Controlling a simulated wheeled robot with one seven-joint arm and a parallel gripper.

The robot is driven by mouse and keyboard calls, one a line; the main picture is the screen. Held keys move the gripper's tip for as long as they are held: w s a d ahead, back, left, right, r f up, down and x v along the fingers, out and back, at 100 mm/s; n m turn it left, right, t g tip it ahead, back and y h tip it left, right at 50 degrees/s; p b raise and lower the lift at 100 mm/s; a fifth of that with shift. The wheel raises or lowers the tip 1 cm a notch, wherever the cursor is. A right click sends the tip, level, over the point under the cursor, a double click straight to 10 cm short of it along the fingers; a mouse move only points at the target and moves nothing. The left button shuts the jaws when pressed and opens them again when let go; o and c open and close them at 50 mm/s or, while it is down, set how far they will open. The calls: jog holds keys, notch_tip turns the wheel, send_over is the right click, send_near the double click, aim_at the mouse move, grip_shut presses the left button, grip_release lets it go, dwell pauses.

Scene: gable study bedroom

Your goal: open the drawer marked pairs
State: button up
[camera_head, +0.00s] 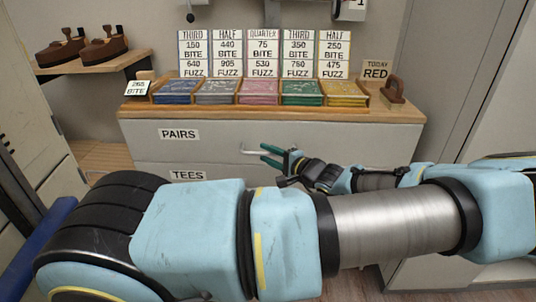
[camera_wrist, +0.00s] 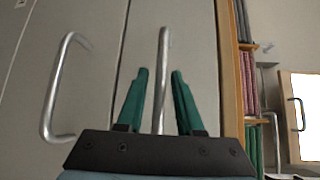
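The drawer marked PAIRS (camera_head: 215,148) is the top drawer of a pale grey cabinet in the head view, and its front looks flush and closed. Its silver bar handle (camera_head: 250,152) also shows in the wrist view (camera_wrist: 162,75). My gripper (camera_head: 263,153) has green fingers and is at this handle. In the wrist view my gripper (camera_wrist: 160,74) is open, with one finger on each side of the bar and a visible gap on both sides. I cannot tell how deep the bar sits between the fingers.
The drawer marked TEES (camera_head: 222,177) lies below; its handle (camera_wrist: 50,95) shows in the wrist view. The wooden top (camera_head: 225,107) carries a tray of colored packets (camera_head: 259,92), price cards (camera_head: 261,55) and a brown wooden block (camera_head: 393,90). A shelf (camera_head: 95,65) stands at left.

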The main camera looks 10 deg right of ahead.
grip_shut()
dwell(1.1)
